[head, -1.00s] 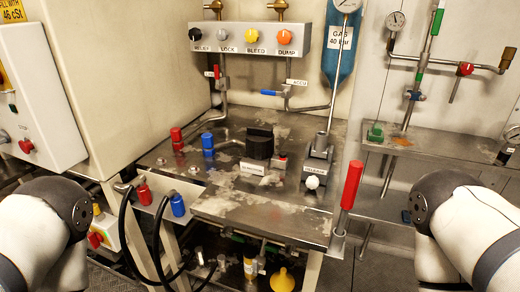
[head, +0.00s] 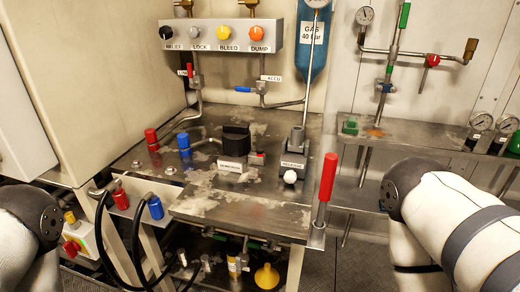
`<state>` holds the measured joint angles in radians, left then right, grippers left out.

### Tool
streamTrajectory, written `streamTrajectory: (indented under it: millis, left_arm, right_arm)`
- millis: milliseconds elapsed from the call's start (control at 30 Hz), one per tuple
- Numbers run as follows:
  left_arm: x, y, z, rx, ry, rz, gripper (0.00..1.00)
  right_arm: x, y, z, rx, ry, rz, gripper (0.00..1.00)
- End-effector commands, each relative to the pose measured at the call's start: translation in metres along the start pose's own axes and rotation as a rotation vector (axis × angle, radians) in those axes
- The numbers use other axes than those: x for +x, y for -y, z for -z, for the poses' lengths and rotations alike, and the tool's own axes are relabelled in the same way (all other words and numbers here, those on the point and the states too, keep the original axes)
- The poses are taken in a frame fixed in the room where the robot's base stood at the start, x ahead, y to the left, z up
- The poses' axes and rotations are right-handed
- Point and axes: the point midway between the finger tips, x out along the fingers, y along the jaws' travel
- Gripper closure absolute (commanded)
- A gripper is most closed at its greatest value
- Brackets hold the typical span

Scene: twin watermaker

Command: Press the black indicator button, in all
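A black block-like part (head: 236,142) stands upright on the metal bench, behind a small white label (head: 231,164) whose text I cannot read surely. A black round knob (head: 166,33) sits at the left end of the grey panel, above a label that seems to say RELIEF. I cannot tell which of these, if either, is the black indicator button. My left arm shows at the lower left and my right arm at the lower right. Both grippers are out of view.
The metal bench (head: 240,212) carries red and blue fittings (head: 184,146), a white ball knob (head: 290,177) and a tall gauge stem. A red lever (head: 328,178) rises at its right front. Black hoses (head: 136,230) hang at left.

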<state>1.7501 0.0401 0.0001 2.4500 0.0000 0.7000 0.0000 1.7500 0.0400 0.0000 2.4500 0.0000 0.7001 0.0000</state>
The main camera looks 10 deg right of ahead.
Motion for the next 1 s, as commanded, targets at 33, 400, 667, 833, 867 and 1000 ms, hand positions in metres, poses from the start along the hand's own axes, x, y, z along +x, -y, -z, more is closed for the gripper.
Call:
streamTrajectory:
  millis: [33,400,667,833,867,1000]
  left_arm:
    - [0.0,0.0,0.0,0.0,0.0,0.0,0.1]
    - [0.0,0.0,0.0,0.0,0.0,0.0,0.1]
    - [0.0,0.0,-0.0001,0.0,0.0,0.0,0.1]
    - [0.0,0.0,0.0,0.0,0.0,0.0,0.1]
    - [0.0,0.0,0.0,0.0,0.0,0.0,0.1]
    - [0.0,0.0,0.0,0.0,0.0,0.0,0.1]
  right_arm:
    - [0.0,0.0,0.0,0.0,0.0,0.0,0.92]
    - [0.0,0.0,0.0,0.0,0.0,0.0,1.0]
    - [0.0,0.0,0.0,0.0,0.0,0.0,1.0]
    - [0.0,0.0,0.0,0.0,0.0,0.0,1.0]
    - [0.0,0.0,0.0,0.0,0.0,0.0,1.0]
    - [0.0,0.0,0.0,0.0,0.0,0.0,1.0]
